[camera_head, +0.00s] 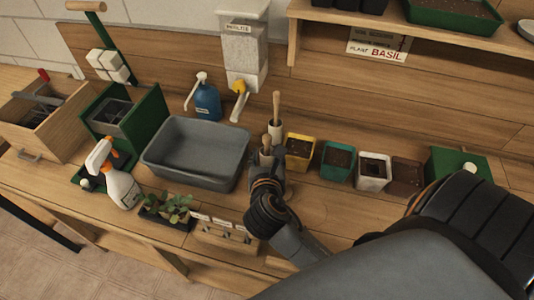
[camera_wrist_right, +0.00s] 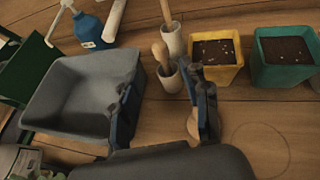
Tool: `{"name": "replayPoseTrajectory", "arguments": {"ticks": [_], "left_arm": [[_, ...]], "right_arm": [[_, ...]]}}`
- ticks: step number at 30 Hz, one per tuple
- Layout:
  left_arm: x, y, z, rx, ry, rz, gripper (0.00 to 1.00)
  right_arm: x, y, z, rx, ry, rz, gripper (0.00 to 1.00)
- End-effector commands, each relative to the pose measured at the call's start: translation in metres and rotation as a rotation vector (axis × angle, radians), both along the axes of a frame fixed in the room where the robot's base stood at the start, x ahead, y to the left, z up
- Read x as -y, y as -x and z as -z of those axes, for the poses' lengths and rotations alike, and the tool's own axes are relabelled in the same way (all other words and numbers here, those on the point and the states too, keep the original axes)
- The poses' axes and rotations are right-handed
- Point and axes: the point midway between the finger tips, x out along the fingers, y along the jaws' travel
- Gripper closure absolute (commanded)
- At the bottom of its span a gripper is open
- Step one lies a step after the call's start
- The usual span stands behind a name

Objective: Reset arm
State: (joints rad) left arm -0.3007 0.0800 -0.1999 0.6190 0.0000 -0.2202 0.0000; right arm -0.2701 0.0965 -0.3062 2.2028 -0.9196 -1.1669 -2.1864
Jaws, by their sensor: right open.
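My right arm comes in from the lower right of the head view. Its gripper (camera_head: 267,160) hangs over the bench, just right of the grey tub (camera_head: 183,172). In the right wrist view the two fingers (camera_wrist_right: 162,98) stand apart with nothing held between them. A wooden piece (camera_wrist_right: 193,125) shows partly behind the right finger. My left gripper is in neither view.
A yellow pot (camera_head: 300,151), a teal pot (camera_head: 337,160) and a white pot (camera_head: 373,171) stand right of the gripper. A spray bottle (camera_head: 122,188), a seedling tray (camera_head: 165,217) and a label holder (camera_head: 225,238) are near the front. A blue pump bottle (camera_head: 207,101) stands behind the tub.

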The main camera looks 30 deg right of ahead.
Motion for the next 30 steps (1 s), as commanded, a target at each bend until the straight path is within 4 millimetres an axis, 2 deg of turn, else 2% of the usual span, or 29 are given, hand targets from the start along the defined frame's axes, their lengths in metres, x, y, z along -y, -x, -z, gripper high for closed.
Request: {"name": "replayPoseTrajectory", "arguments": {"ticks": [6,22,25,30], "left_arm": [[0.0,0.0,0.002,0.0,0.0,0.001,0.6],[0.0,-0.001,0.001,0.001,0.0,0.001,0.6],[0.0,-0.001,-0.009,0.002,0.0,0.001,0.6],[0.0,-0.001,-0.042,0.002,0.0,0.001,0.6]], "right_arm": [[-0.008,0.012,-0.006,0.0,-0.001,0.0,0.54],[-0.008,0.012,-0.007,0.001,-0.001,0.0,0.54],[-0.008,0.012,-0.017,0.001,-0.001,0.0,0.54],[-0.008,0.012,-0.05,0.001,-0.001,0.0,0.54]]}}
